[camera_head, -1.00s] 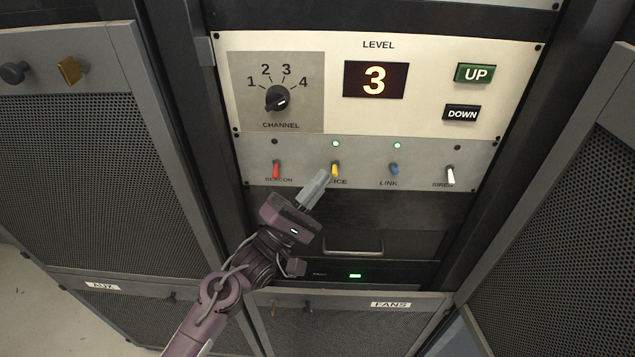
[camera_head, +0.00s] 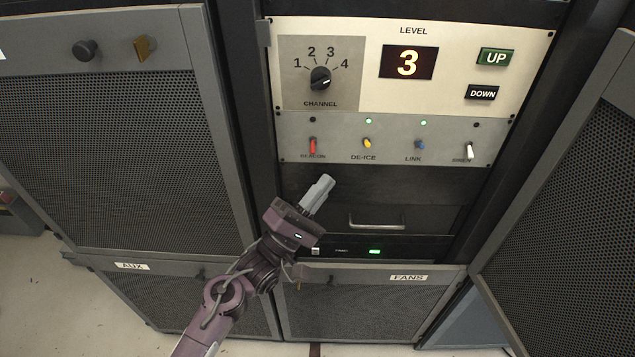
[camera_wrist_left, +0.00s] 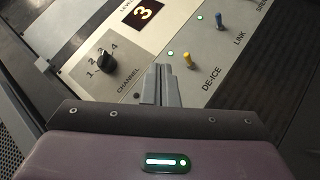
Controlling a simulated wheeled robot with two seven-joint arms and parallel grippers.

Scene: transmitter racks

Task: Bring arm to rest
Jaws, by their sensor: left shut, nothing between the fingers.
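My left gripper (camera_head: 319,190) is shut and empty in the head view, below the switch row and apart from the panel. Its closed fingers also show in the left wrist view (camera_wrist_left: 161,86), with the yellow DE-ICE switch (camera_wrist_left: 189,60) to their right. In the head view the row has the red BEACON switch (camera_head: 313,146), the yellow DE-ICE switch (camera_head: 367,143), the blue LINK switch (camera_head: 419,145) and the white SIREN switch (camera_head: 469,151). Green lamps are lit above DE-ICE and LINK; those above BEACON and SIREN are dark. My right gripper is not in view.
Above are the CHANNEL knob (camera_head: 320,78), the LEVEL display (camera_head: 408,63) reading 3, and the UP (camera_head: 495,57) and DOWN (camera_head: 482,92) buttons. A drawer handle (camera_head: 377,224) sits below. Mesh doors flank the rack at left (camera_head: 120,150) and right (camera_head: 570,210).

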